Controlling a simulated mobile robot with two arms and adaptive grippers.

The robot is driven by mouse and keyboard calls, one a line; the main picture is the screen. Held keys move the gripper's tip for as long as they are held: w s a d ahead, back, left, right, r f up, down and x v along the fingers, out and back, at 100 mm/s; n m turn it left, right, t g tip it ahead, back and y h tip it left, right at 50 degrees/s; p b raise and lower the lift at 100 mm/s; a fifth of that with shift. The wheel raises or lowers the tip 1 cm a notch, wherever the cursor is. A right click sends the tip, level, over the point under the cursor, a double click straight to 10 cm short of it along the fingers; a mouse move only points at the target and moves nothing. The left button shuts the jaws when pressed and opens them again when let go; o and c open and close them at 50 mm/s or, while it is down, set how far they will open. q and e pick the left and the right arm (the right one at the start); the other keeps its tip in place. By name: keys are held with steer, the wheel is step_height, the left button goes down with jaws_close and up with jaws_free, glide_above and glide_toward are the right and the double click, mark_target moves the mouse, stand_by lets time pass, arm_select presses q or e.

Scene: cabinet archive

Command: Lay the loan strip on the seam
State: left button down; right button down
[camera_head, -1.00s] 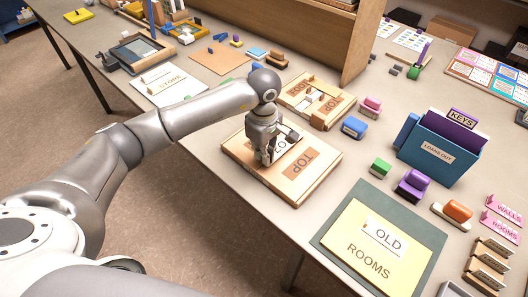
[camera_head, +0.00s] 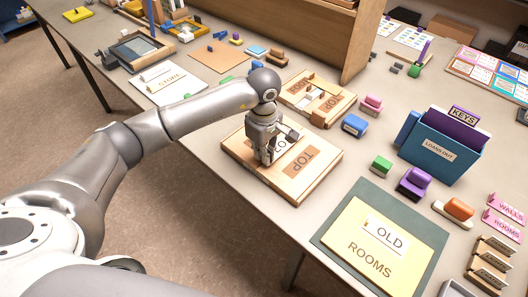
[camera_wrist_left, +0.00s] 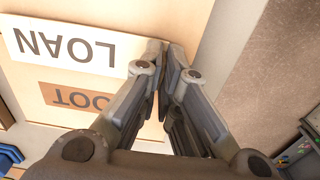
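The white loan strip (camera_wrist_left: 68,46) shows in the left wrist view, its word upside down, over a pale wooden board (camera_wrist_left: 30,92). In the head view part of the strip (camera_head: 282,146) shows beside my left gripper (camera_head: 266,160). The board (camera_head: 240,160) bears a brown TOP label (camera_head: 303,160); another brown label (camera_wrist_left: 75,97) shows in the wrist view. My left gripper (camera_wrist_left: 166,50) has its fingers nearly together at one end of the strip and appears shut on it. The exact grip and the seam under the strip are hidden. My right gripper is not in view.
A second wooden board (camera_head: 335,112) lies just behind. A blue block (camera_head: 354,125) and a green block (camera_head: 381,166) stand to the right. A yellow OLD ROOMS folder (camera_head: 360,262) lies on a green mat (camera_head: 420,228) nearer the front. A blue LOANS OUT box (camera_head: 438,158) stands farther right.

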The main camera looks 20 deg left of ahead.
arm_select(q)
steer(key=shift+f, duration=0.15)
steer(key=c, duration=1.6)
jaws_free()
steer(key=shift+c, duration=0.2)
steer(key=shift+r+p, duration=0.8)
steer(key=shift+r, duration=1.05)
steer(key=shift+r+p, duration=0.75)
steer(key=shift+r, duration=1)
step_height(320, 180, up, 12)
